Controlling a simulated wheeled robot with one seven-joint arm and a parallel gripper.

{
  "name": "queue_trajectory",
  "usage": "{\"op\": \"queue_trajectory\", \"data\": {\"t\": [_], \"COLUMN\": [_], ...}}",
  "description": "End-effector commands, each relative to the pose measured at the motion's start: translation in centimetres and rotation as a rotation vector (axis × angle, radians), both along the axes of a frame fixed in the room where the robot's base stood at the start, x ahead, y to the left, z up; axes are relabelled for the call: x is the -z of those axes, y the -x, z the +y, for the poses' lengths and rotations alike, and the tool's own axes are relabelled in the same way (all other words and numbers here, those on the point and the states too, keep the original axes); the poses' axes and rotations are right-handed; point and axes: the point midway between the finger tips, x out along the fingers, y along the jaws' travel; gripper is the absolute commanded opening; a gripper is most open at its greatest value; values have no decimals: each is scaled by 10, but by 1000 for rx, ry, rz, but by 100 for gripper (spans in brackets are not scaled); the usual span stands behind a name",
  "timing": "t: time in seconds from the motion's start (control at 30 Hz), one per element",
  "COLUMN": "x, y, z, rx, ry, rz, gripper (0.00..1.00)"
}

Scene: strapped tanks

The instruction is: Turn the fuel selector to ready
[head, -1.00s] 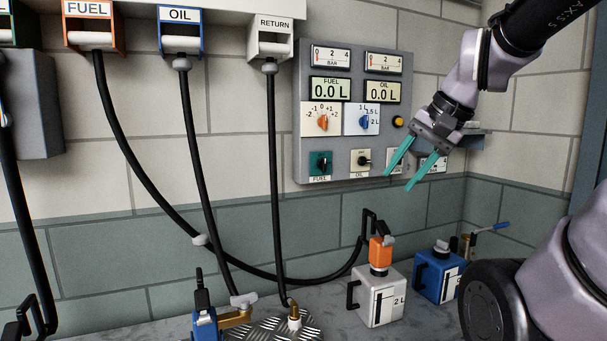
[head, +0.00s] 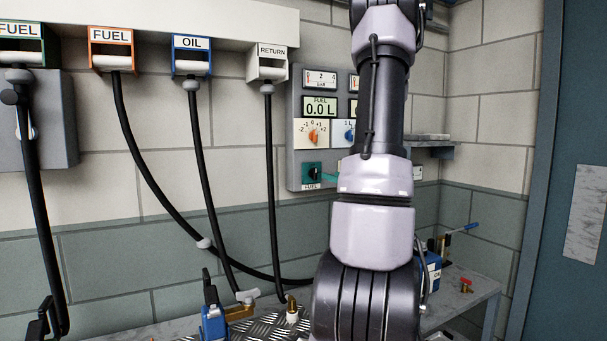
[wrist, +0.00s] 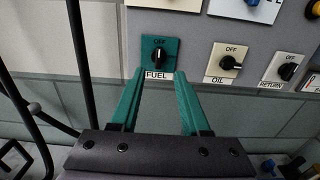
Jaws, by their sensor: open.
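The fuel selector (wrist: 160,55) is a black knob on a teal square plate, with OFF above it and a FUEL label below. In the head view the selector (head: 313,175) shows at the panel's lower left. My gripper (wrist: 160,76) is open and empty, its two teal fingers pointing at the selector's plate, tips just below the knob and to either side. I cannot tell whether they touch the panel. In the head view my arm hides most of the gripper.
The oil selector (wrist: 228,63) and return selector (wrist: 288,71) sit to the right on the same grey panel. Black hoses hang left of the panel, including the return hose (head: 270,200).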

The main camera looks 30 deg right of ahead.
Motion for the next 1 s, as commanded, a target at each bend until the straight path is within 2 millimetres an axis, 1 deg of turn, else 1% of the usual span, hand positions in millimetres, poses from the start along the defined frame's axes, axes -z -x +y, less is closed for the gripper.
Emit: {"op": "queue_trajectory", "data": {"t": [0.3, 0.4, 0.5, 0.6, 0.7, 0.93, 0.97, 1.0], "x": [0, 0, 0, 0, 0, 0, 0, 0], "y": [-59, -76, -88, -96, -99, -99, -99, -99], "z": [-1, -1, -3, -3, -3, -3, -3, -3], "rx": [-7, -8, -7, -7, -6, -6, -6, -6], "ry": [2, 1, 2, 2, 1, 2, 2, 2], "rz": [1, 1, 1, 1, 1, 1, 1, 1], "gripper": [46, 46, 46, 46, 46, 46, 39, 23]}}
